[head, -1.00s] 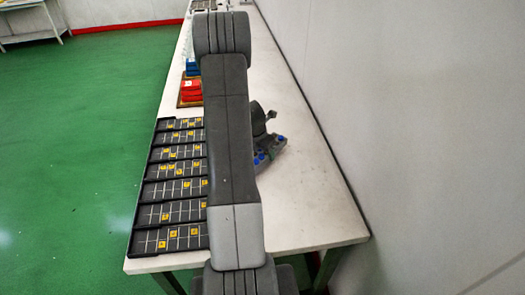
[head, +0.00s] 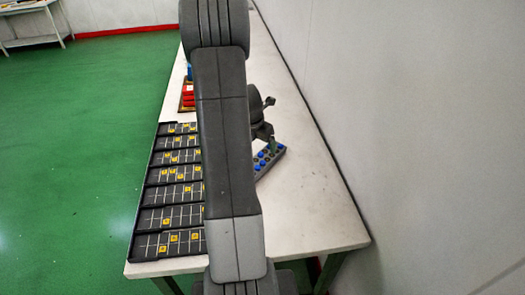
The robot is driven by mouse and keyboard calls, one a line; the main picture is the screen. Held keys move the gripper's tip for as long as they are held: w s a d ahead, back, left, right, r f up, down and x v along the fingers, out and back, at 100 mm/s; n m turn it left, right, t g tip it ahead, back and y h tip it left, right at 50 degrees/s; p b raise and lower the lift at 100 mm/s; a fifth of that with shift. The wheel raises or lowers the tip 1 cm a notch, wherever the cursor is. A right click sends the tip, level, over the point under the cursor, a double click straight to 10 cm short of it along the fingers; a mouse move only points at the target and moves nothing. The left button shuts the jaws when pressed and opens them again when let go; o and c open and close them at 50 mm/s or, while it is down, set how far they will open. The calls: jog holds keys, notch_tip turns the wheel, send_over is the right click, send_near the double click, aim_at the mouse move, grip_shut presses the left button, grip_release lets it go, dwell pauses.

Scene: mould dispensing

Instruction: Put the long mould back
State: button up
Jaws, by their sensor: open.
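A grey block with blue and dark round spots (head: 268,157), which looks like the long mould, lies at an angle on the white table, right of my arm. Its left end is hidden behind my arm. My gripper (head: 268,138) is just beyond and above the block, partly hidden by my arm. It is open. I cannot tell whether its fingers touch the block.
A black rack of stepped trays with yellow squares (head: 152,213) lies along the left edge of the white table (head: 310,215). Red and blue items (head: 188,95) stand farther back. The table's right side is clear up to the wall (head: 420,130).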

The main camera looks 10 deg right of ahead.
aim_at(264, 158)
jog(key=v, duration=0.4)
jog(key=shift+a+r, duration=0.1)
jog(key=shift+r, duration=0.2)
jog(key=shift+f, duration=0.15)
jog(key=x, duration=1.3)
jog(key=shift+s, duration=0.15)
